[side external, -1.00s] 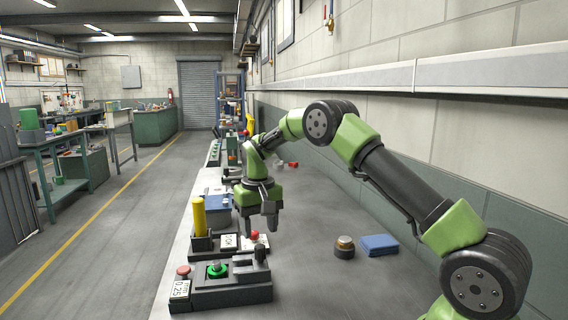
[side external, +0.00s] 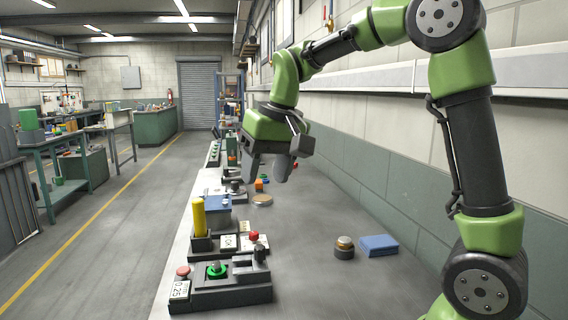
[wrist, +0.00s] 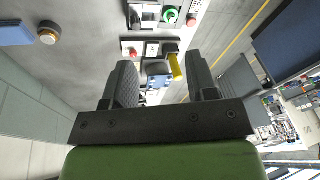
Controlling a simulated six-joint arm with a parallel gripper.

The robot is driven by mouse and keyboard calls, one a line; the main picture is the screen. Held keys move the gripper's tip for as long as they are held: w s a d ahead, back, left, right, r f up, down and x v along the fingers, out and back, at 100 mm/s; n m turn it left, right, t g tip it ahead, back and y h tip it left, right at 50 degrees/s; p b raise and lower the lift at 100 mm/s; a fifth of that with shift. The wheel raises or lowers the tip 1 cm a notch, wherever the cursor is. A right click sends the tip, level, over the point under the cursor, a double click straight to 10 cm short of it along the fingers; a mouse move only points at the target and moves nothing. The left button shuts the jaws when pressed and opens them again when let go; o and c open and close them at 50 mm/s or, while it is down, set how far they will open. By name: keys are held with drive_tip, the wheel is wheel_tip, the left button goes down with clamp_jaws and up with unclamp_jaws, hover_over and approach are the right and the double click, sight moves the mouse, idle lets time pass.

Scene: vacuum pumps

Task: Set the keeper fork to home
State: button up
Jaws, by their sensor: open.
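My gripper (side external: 268,172) is open and empty, raised well above the bench and tilted. In the wrist view its two fingers (wrist: 163,78) stand apart with nothing between them at the tips. Below is a dark pump station (side external: 225,293) with a green ring (side external: 217,271), a red button (side external: 183,271) and a dark upright block (side external: 260,256). Behind it is a second station with a yellow cylinder (side external: 199,217), white labels (side external: 229,242) and a red knob (side external: 254,236). I cannot tell which part is the keeper fork or read its position.
A blue flat box (side external: 379,245) and a round brass-topped knob (side external: 344,247) lie on the right of the bench. An orange block (side external: 259,185) and a tan disc (side external: 262,200) sit farther back.

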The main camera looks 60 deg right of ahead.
drive_tip(key=s+a+r+t, duration=0.1)
drive_tip(key=s+a+r, duration=0.1)
drive_tip(key=s, duration=0.3)
drive_tip(key=shift+s+a+r, duration=0.15)
drive_tip(key=shift+s+a, duration=0.05)
drive_tip(key=shift+a, duration=0.1)
